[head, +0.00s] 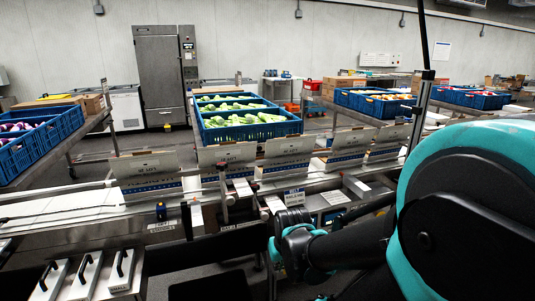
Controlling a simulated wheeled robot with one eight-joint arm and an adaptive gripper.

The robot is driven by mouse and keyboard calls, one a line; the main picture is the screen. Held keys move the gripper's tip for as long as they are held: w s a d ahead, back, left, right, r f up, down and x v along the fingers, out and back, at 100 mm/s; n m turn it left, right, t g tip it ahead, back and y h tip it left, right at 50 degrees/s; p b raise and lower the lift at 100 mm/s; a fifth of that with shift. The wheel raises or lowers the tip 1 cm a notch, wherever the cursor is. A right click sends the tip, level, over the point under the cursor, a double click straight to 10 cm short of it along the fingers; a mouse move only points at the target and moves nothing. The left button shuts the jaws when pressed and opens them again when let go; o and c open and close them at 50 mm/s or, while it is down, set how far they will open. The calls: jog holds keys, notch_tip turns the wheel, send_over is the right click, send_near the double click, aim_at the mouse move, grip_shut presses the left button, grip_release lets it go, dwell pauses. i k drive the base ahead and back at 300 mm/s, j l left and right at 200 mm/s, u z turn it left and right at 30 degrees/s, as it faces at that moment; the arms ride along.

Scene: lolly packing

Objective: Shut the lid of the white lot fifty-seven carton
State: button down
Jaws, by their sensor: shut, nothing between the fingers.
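Several open cartons stand in a row on the conveyor, their pale lids raised. They include a left carton (150,190), whose lid (145,165) stands upright, one left of centre (228,165), one at centre (287,160), and others further right. Printing shows on the lids, but it is too small for me to read which is lot fifty-seven. My gripper (292,216), at the end of my dark and teal arm, is low in front of the centre cartons, apart from the raised lids. It looks shut and empty; its fingertips are hard to make out.
Blue crates of green produce (250,128) stand behind the cartons. More blue crates are at the left (38,143) and right. A metal rail (60,215) runs along the conveyor's front. Small handled blocks (85,275) lie at the lower left. My arm covers the lower right.

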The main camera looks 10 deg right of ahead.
aim_at(400, 132)
jog(key=l+z, duration=0.15)
jog(key=z, duration=1.2)
